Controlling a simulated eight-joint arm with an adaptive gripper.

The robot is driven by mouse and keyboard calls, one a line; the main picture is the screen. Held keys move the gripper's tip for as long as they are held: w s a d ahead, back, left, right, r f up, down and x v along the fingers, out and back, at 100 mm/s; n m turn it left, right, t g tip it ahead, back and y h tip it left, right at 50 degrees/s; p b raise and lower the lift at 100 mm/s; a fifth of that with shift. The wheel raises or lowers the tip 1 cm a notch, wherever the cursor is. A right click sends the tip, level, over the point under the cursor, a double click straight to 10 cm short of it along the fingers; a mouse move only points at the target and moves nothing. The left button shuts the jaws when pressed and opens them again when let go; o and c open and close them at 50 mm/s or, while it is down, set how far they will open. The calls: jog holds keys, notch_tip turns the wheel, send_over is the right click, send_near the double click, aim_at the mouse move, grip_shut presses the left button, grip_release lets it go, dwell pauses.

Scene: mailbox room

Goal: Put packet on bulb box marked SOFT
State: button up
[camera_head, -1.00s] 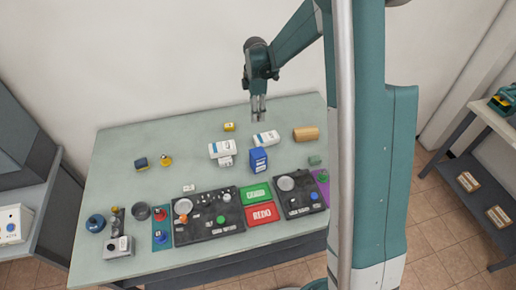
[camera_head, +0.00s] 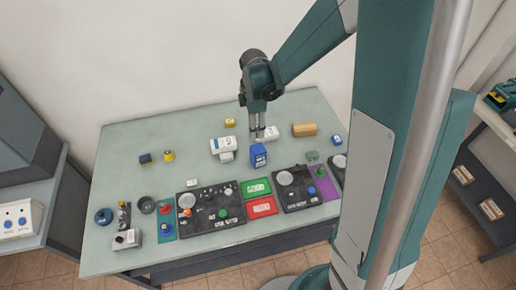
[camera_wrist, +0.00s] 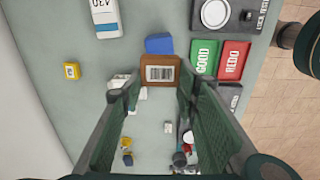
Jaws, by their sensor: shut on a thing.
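My gripper (camera_wrist: 160,88) is shut on a small brown packet with a barcode label (camera_wrist: 160,73), held between the fingertips. In the head view my gripper (camera_head: 257,136) hangs over the middle of the table; I cannot make out the packet there. A white box with a blue band (camera_head: 272,132) stands just behind and right of the fingers. It also shows in the wrist view (camera_wrist: 105,18). A second such white box (camera_head: 222,145) stands left of the gripper. A blue box (camera_head: 258,156) stands just in front. I cannot read SOFT on any box.
A green GOOD pad (camera_head: 256,189) and a red REDO pad (camera_head: 262,208) lie at the front between dark panels (camera_head: 209,208). A brown block (camera_head: 304,130) lies to the right, a small yellow box (camera_head: 230,122) at the back.

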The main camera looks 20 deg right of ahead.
send_over(255, 149)
jog(key=shift+f, duration=2.95)
jog(key=shift+f, duration=0.15)
jog(key=shift+f, duration=1.95)
jog(key=shift+f, duration=0.15)
jog(key=o, duration=0.9)
jog(key=shift+r, duration=0.2)
jog(key=shift+r, duration=6)
